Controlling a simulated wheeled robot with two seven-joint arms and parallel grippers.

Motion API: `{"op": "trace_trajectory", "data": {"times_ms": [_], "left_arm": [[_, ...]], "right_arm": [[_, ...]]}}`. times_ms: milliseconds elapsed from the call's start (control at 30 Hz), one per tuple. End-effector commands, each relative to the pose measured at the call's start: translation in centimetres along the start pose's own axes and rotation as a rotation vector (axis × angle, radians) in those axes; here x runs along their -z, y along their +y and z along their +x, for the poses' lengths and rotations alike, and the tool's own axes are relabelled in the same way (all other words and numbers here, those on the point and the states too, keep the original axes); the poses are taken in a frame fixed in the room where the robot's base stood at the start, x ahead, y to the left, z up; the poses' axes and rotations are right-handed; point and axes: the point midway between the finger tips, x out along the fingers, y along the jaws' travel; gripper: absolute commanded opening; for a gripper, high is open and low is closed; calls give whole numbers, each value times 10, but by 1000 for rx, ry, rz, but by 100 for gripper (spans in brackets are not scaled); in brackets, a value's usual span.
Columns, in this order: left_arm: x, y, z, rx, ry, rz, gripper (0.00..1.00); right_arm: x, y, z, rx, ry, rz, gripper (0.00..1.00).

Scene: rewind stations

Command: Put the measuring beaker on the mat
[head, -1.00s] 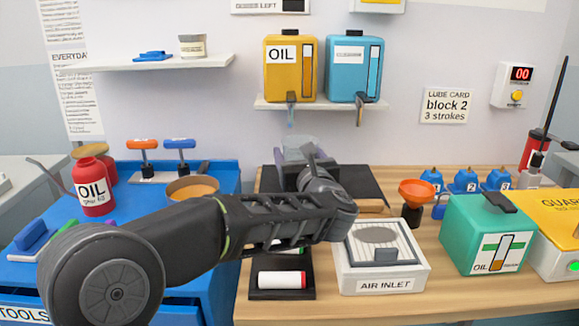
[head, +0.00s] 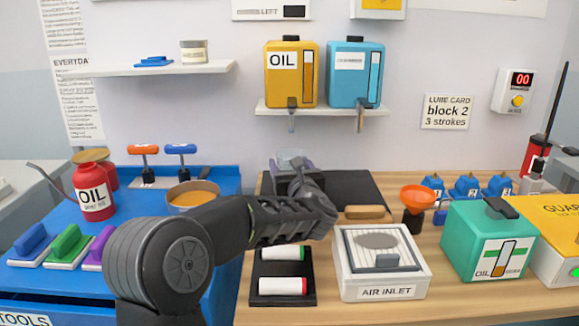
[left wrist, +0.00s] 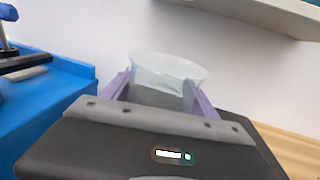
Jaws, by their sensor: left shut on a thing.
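The measuring beaker (head: 291,157) is a clear, pale cup. It also shows in the left wrist view (left wrist: 165,78), upright or nearly so between the lilac fingers. My left gripper (head: 292,166) is shut on it. A dark mat (head: 352,190) lies at the back of the wooden bench. The gripper and beaker appear over or near its left part; I cannot tell the height of the beaker above it, and its base is hidden by the gripper. My right gripper is not in view.
An orange funnel (head: 416,195) and a white air inlet box (head: 380,285) stand right of my arm. A black tray (head: 262,264) with two white rolls lies in front. A shelf with two oil tanks (head: 291,75) hangs above. The mat's right part is clear.

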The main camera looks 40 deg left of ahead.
Motion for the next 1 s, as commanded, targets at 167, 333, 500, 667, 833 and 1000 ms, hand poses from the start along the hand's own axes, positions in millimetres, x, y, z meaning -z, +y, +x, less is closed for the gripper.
{"op": "trace_trajectory", "data": {"times_ms": [167, 333, 500, 667, 833, 1000], "left_arm": [[2, 0, 4, -1, -3, -2, 20], [3, 0, 3, 0, -3, -2, 20], [6, 0, 3, 0, -2, -2, 69], [5, 0, 3, 0, -2, -1, 82], [5, 0, 3, -1, -2, -1, 90], [4, 0, 3, -1, -2, -1, 90]], "right_arm": [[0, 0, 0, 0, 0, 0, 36], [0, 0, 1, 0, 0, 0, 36], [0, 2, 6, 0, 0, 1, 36], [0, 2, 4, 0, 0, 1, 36], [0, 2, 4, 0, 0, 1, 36], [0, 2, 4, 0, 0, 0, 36]]}}
